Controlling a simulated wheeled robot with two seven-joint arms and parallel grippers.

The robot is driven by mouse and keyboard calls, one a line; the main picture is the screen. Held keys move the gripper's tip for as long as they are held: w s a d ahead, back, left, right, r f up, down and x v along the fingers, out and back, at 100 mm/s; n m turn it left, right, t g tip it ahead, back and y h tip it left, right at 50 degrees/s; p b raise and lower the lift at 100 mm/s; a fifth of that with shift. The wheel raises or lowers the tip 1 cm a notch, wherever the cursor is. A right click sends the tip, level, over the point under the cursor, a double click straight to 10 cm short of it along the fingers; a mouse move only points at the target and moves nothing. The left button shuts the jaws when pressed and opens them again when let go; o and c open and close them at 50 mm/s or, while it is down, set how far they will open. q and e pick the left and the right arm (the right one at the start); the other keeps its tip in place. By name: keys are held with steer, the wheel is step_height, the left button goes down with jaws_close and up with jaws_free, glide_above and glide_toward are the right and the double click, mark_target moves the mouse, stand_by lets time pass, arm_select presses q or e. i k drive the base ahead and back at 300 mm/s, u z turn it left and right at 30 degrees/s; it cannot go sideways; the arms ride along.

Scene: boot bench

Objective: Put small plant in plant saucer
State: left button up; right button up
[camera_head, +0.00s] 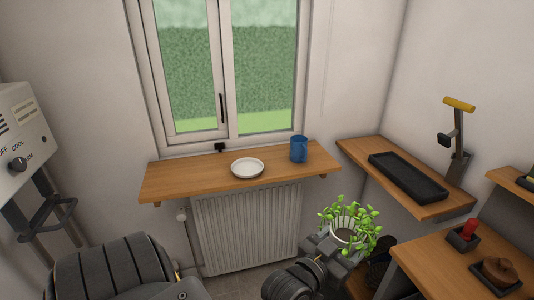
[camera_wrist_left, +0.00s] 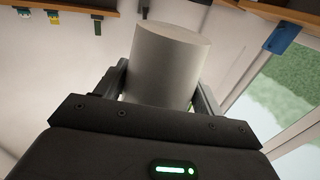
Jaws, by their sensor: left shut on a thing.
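The small plant (camera_head: 349,222), with green leaves in a white pot, is held at the lower middle right of the head view. My left gripper (camera_head: 335,247) is shut on its pot. The left wrist view shows the pale pot (camera_wrist_left: 168,65) between the two fingers of that gripper (camera_wrist_left: 160,90); the leaves are hidden there. The plant saucer (camera_head: 247,167), taken to be the round white dish, lies empty on the wooden sill shelf under the window. The plant is apart from it, to its right and nearer me. My right gripper is not in view.
A blue mug (camera_head: 299,149) stands on the sill shelf (camera_head: 190,181), right of the dish. A radiator (camera_head: 246,228) is below. A side shelf at right bears a black tray (camera_head: 407,176). A lower bench (camera_head: 440,272) holds small items. The sill shelf's left part is clear.

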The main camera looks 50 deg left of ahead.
mark_target(248, 169)
steer(key=u, duration=0.4)
steer(key=i, duration=0.9)
steer(key=u, duration=0.55)
